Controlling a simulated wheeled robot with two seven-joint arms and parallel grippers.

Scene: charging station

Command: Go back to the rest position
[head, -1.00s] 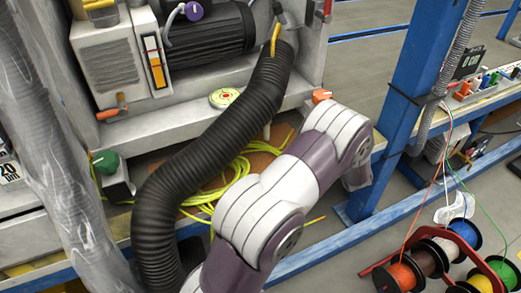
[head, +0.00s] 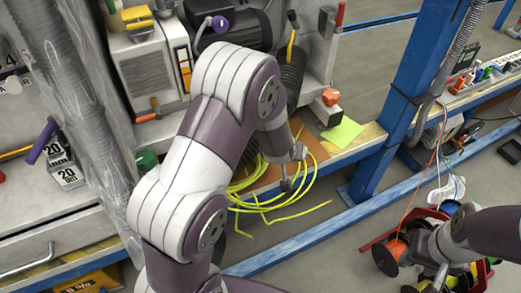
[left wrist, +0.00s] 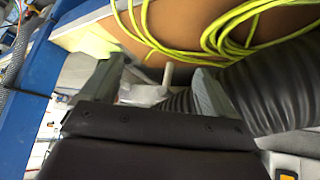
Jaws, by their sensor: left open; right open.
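My left arm crosses the middle of the head view, and its gripper (head: 292,168) hangs over the bench edge by a yellow cable coil (head: 262,180). The left wrist view shows that gripper (left wrist: 155,88) open, with no object held between its fingers. Beyond the fingers are a black ribbed hose (left wrist: 265,90) and the yellow cable (left wrist: 225,38). In the head view the hose (head: 291,78) is mostly hidden behind my arm. My right gripper (head: 432,281) is at the lower right, open, in front of the wire spool rack; its tips are hard to make out.
A blue post (head: 410,90) stands right of centre. The red rack (head: 374,240) of coloured wire spools is on the floor at the right. A drawer cabinet (head: 50,245) is at the left. An orange knob (head: 331,97) and a yellow-green sheet (head: 341,134) are near the post.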

